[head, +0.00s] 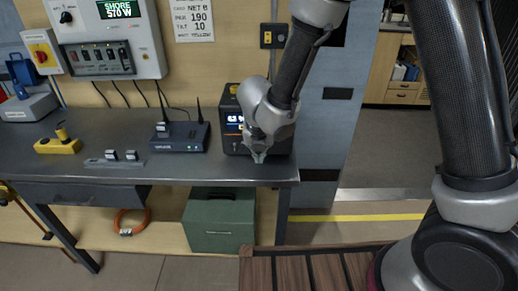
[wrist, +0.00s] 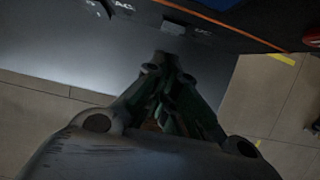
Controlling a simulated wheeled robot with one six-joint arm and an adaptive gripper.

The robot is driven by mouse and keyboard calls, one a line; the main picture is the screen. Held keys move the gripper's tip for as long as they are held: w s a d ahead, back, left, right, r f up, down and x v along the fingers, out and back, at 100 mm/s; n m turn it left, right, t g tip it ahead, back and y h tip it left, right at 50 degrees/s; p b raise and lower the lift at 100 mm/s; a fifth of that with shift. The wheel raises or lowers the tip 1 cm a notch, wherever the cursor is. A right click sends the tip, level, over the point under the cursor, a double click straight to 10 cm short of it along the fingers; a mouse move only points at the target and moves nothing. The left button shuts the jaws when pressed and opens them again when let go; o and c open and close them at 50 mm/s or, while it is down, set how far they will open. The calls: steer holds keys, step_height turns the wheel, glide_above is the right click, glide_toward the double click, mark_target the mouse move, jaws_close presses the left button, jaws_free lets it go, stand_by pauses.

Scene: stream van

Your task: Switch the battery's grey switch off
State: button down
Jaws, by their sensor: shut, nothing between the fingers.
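The battery (head: 230,143) is a dark box with a lit screen and an orange stripe, at the right end of the workbench. My wrist and gripper cover much of its front in the head view. My gripper (head: 259,157) is shut and empty, low in front of the battery's face. In the wrist view my shut fingertips (wrist: 168,60) point at the battery's lower front (wrist: 240,32). A small grey switch (wrist: 173,27) shows just beyond the tips, beside a white label. I cannot tell whether the tips touch it, or its position. Another small grey part (wrist: 97,8) lies further left.
The workbench (head: 190,168) also holds a router with antennas (head: 180,136), a yellow tool (head: 58,145) and a small plate with two switches (head: 115,158). A wall panel (head: 105,40) hangs above. A green case (head: 218,222) stands below. Floor at right is clear.

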steer(key=shift+w+r, duration=0.1)
steer(key=shift+w, duration=0.7)
steer(key=shift+w, duration=0.1)
steer(key=shift+w+r, duration=0.2)
steer(key=shift+w, duration=0.1)
steer(key=shift+s+r, duration=0.1)
steer(key=shift+r, duration=0.65)
